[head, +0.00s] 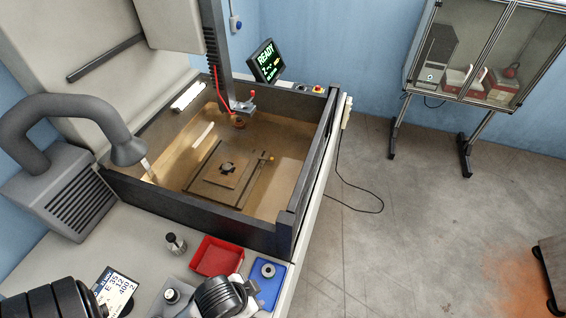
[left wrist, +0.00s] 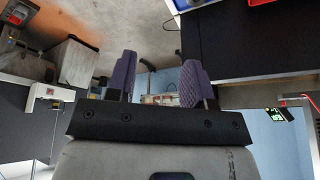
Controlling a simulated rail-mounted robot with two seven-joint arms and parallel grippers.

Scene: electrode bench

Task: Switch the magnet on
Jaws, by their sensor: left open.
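In the head view, a flat rectangular plate (head: 201,187) lies on the brown floor of the walled tank. I take it for the magnet. A small dark block (head: 228,168) sits near its middle. A small orange-tipped part (head: 268,157) is at its right back corner; whether this is the switch and how it is set I cannot tell. In the left wrist view my left gripper (left wrist: 158,82) is open, its two purple fingers wide apart with nothing between them. Its fingers cannot be made out in the head view. My right gripper does not show.
The tank's dark front wall (head: 190,206) stands between the bench front and the plate. A machine head with an electrode holder (head: 238,105) hangs above. A red tray (head: 222,252), a blue tray (head: 276,286) and a dark holder (head: 175,243) stand in front. A screen (head: 266,62) reads READY.

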